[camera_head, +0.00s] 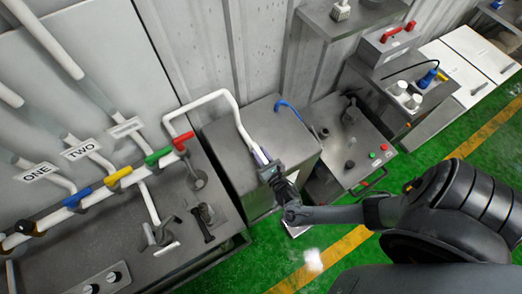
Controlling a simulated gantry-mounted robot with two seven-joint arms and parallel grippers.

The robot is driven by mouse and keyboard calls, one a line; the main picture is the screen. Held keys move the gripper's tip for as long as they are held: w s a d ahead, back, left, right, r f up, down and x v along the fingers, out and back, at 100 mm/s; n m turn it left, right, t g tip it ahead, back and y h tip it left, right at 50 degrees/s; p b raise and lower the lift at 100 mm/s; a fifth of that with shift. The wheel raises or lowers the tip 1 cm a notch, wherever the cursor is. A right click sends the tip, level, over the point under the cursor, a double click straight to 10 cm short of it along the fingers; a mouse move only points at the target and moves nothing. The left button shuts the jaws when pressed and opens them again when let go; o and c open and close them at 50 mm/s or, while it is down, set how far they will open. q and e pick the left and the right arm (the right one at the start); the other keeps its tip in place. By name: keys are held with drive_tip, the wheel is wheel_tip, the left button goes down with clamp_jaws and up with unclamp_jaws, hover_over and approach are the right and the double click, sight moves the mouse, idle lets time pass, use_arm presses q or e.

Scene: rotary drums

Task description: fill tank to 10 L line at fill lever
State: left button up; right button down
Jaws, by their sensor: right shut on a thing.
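My right gripper (272,175) comes in from the right and is shut at the lower end of a bent white pipe (232,103). The pipe end and gripper are in front of a grey metal box (250,128), which may be the tank. No 10 L line or liquid level can be made out. My left gripper is not in view.
A white pipe row with blue (78,196), yellow (118,176), green (157,155) and red (183,138) handles runs along the left bench. A control panel (345,140) with buttons stands right of the box. The green floor (450,240) has a yellow stripe.

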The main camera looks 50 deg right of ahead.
drive_tip(key=shift+r, duration=0.1)
drive_tip(key=c, duration=1)
unclamp_jaws()
drive_tip(key=shift+a, duration=0.1)
drive_tip(key=shift+o, duration=0.2)
drive_tip(key=v, duration=1)
drive_tip(key=shift+s+b, duration=0.35)
drive_tip(key=shift+s, duration=0.05)
drive_tip(key=shift+a, duration=0.1)
